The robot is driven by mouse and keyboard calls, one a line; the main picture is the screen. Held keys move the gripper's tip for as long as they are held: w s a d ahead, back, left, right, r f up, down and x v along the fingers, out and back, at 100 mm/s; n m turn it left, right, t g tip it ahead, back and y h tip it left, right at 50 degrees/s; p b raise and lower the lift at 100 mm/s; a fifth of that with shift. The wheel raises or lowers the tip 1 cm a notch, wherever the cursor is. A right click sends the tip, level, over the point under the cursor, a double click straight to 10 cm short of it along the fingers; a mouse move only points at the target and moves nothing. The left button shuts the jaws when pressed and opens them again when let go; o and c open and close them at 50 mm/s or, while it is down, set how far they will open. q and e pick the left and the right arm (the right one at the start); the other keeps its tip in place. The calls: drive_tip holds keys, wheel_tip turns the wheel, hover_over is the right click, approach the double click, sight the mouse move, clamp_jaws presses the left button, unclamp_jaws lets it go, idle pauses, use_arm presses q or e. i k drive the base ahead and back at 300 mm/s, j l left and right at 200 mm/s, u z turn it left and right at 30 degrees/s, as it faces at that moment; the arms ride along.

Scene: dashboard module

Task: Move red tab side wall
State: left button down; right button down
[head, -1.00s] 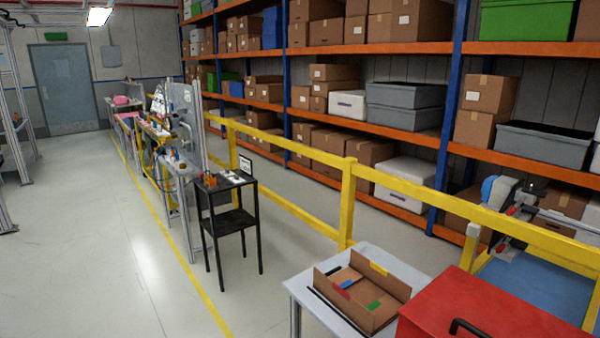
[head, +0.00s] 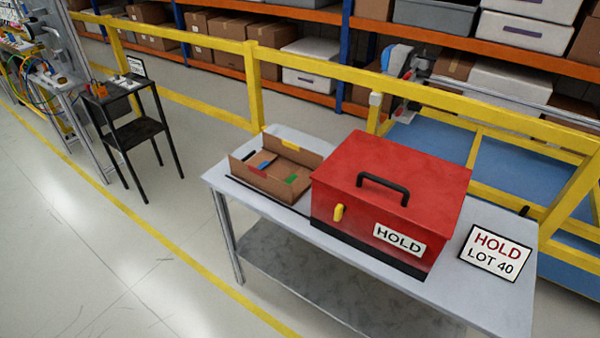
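An open, shallow cardboard box (head: 243,172) stands at the left end of a grey table. A small red tab (head: 254,170) shows at its near left side wall. A yellow tab (head: 290,144) is on the top of the far wall. A blue piece (head: 266,163) and a green piece (head: 291,179) show low in the box, and I cannot tell exactly what they are attached to. Neither of my grippers is in view.
A red lidded case (head: 420,170) marked HOLD stands right beside the box on the table (head: 450,290). A HOLD LOT 40 sign (head: 495,251) is at the right. A yellow rail (head: 200,45) runs behind. A black stand (head: 130,130) is left; the floor in front is clear.

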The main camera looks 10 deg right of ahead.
sight(283, 190)
drive_tip(key=i+j+z, duration=0.1)
drive_tip(key=z, duration=0.4)
drive_tip(key=j+z, duration=0.3)
drive_tip(key=z, duration=0.15)
drive_tip(key=i+j+z, duration=0.1)
drive_tip(key=j+z, duration=0.15)
drive_tip(key=z, duration=0.25)
drive_tip(key=j+z, duration=0.15)
drive_tip(key=j, duration=0.4)
drive_tip(key=j+z, duration=0.1)
drive_tip(key=j, duration=0.45)
drive_tip(key=k+j+z, duration=0.15)
drive_tip(key=j, duration=0.35)
drive_tip(key=k+j+z, duration=0.1)
drive_tip(key=j, duration=0.45)
drive_tip(key=k+j+z, duration=0.15)
drive_tip(key=j, duration=0.35)
drive_tip(key=i+j, duration=0.4)
drive_tip(key=i, duration=0.15)
